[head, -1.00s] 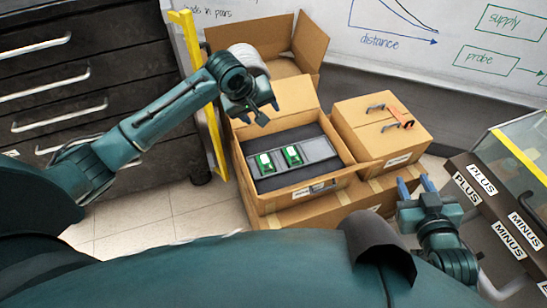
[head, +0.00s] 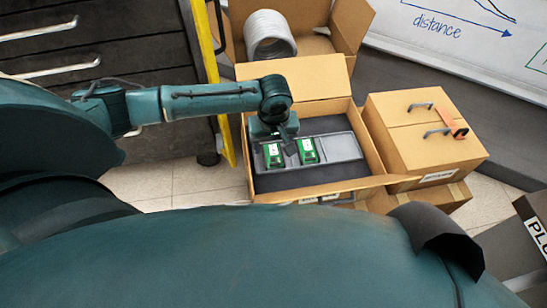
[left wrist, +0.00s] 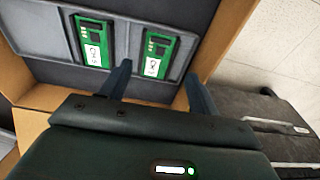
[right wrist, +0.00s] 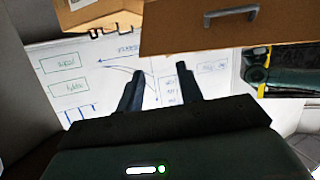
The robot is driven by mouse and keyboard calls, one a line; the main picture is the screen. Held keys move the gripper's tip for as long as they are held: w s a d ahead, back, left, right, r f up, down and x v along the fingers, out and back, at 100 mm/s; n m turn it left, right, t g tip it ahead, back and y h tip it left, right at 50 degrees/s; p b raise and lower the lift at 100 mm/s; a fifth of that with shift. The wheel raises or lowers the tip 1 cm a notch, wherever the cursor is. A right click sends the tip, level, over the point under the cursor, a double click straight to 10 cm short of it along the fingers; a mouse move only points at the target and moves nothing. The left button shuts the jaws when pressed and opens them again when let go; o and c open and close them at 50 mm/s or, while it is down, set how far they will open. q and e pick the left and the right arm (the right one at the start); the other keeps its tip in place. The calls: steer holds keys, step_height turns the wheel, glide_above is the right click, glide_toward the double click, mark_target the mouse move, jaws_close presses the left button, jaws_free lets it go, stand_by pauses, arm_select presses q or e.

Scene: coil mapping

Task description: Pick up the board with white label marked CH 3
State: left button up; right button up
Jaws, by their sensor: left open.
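Two green boards with white labels lie in the grey tray (head: 340,147) inside the open cardboard box: a left board (head: 274,158) and a right board (head: 308,151) in the head view. The left wrist view shows them in swapped order, the first (left wrist: 157,57) and the second (left wrist: 96,42). Both labels start with CH; their digits are too blurred to be sure of. My left gripper (head: 281,141) is open and empty, low above the head view's left board, its fingers (left wrist: 160,76) pointing towards that board. My right gripper (right wrist: 160,80) is open and empty, seen only in its wrist view.
The box walls (head: 250,160) surround the tray closely. A closed carton (head: 420,150) with handles and an orange strap stands to the right. Behind is a carton with a white coil (head: 269,35). A dark drawer cabinet (head: 100,50) and yellow post (head: 208,50) stand left.

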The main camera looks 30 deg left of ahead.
arm_select(q)
steer(key=f+b, duration=0.1)
steer(key=f, duration=0.1)
steer(key=w+f+b, duration=0.1)
steer(key=f, duration=0.2)
steer(key=shift+w+a+b, duration=0.1)
steer(key=shift+a+b, duration=0.1)
steer(key=shift+b, duration=0.15)
steer(key=shift+f, duration=0.35)
arm_select(e)
steer(key=shift+w+a+r+n+t+y, duration=0.1)
steer(key=shift+w+a+n+t+y, duration=0.15)
steer(key=shift+t, duration=0.3)
steer(key=shift+w+a+n+t+y, duration=0.15)
steer(key=shift+w+t+y, duration=0.15)
steer(key=shift+t, duration=0.25)
steer(key=shift+s+d, duration=0.1)
arm_select(q)
steer(key=shift+r, duration=0.1)
steer(key=c, duration=0.7)
